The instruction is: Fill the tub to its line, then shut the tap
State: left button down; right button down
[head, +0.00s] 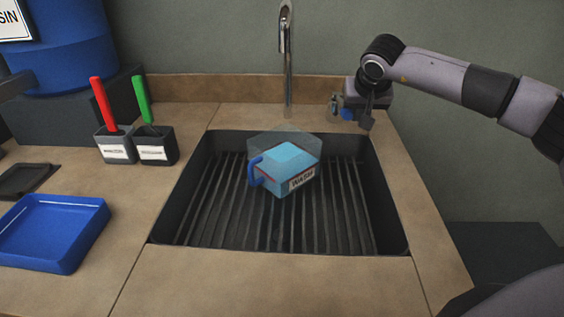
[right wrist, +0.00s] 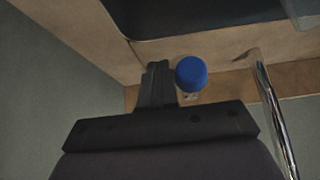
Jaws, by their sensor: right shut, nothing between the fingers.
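The tub (head: 285,167) is a clear box with a blue handle and a WASH label, standing in the sink. Light blue liquid fills its lower part, with clear wall above. A thin red line shows near the liquid's top edge; I cannot tell exactly how the two levels compare. The chrome tap spout (head: 288,75) rises behind the sink; I see no clear stream from it. A blue tap knob (head: 347,114) is at the back right, also in the right wrist view (right wrist: 191,73). My right gripper (head: 367,120) is shut and empty beside the knob; contact is unclear. My left gripper is out of view.
The dark ribbed sink (head: 220,215) is sunk into the tan counter (head: 270,283). On the left are a blue tray (head: 50,235), two dark holders with a red stick (head: 103,104) and a green stick (head: 142,98), and a blue drum (head: 70,45).

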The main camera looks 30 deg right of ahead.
jog(key=shift+w+a, duration=0.1)
jog(key=shift+a, duration=0.2)
notch_tip(320, 180, up, 8)
jog(key=d+p, duration=0.2)
jog(key=p, duration=0.5)
jog(key=shift+s, duration=0.45)
dwell(0.7)
